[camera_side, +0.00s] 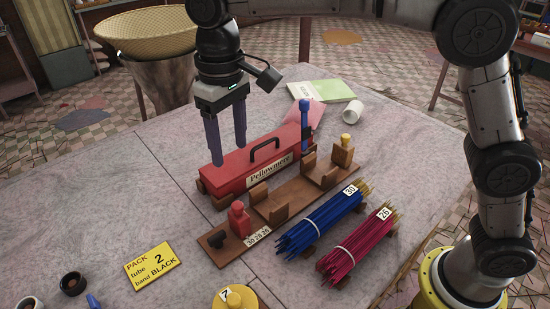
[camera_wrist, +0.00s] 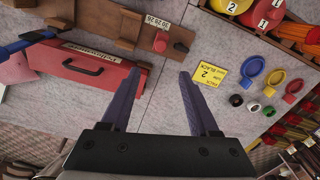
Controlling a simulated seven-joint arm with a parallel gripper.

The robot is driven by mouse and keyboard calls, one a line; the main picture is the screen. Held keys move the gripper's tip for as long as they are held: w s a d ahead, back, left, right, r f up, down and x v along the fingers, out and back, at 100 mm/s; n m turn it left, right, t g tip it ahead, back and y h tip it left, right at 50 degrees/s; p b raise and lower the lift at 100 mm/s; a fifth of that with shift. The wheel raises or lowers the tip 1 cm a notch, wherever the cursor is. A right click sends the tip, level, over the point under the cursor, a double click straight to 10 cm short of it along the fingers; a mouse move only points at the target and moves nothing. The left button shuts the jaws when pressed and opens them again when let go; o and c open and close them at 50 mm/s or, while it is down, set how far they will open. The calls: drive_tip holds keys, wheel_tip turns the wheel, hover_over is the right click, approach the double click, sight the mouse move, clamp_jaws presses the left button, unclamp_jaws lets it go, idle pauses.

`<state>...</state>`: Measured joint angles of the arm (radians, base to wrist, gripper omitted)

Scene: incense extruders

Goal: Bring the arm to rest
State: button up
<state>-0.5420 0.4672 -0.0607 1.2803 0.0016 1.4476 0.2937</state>
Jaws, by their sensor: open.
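My gripper (camera_side: 226,140) hangs above the table, fingers pointing down, just left of and behind the red box (camera_side: 230,172) labelled "Pellowmere". Its two purple-grey fingers are apart, with nothing between them. In the wrist view my gripper (camera_wrist: 158,95) is also empty, with bare table between the fingers. The red box (camera_wrist: 72,68) shows there to the left of the fingers, with its black handle. The fingers look clear of the box, but the side view does not show the gap well.
Beside the box stands a wooden rack (camera_side: 284,196) with a red block. Blue sticks (camera_side: 318,225) tagged 30 and crimson sticks (camera_side: 355,245) tagged 26 lie in front. A yellow "PACK 2" card (camera_side: 152,263) lies front left. A white cup (camera_side: 353,111) and green booklet (camera_side: 322,90) lie behind. The left table area is clear.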

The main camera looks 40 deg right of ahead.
drive_tip(key=s+d+r+m+t, duration=0.2)
drive_tip(key=s+d+r, duration=0.35)
drive_tip(key=d, duration=0.35)
drive_tip(key=s+d+r+m+t, duration=0.1)
drive_tip(key=s+d+r, duration=0.4)
drive_tip(key=d, duration=0.4)
drive_tip(key=s+d+f+t, duration=0.1)
drive_tip(key=s+d+f, duration=0.2)
drive_tip(key=s+f, duration=0.3)
drive_tip(key=s+d+f+t, duration=0.1)
drive_tip(key=s+d+f, duration=0.2)
drive_tip(key=s+f, duration=0.4)
drive_tip(key=shift+s+d+t, duration=0.3)
drive_tip(key=shift+s, duration=0.15)
idle(0.9)
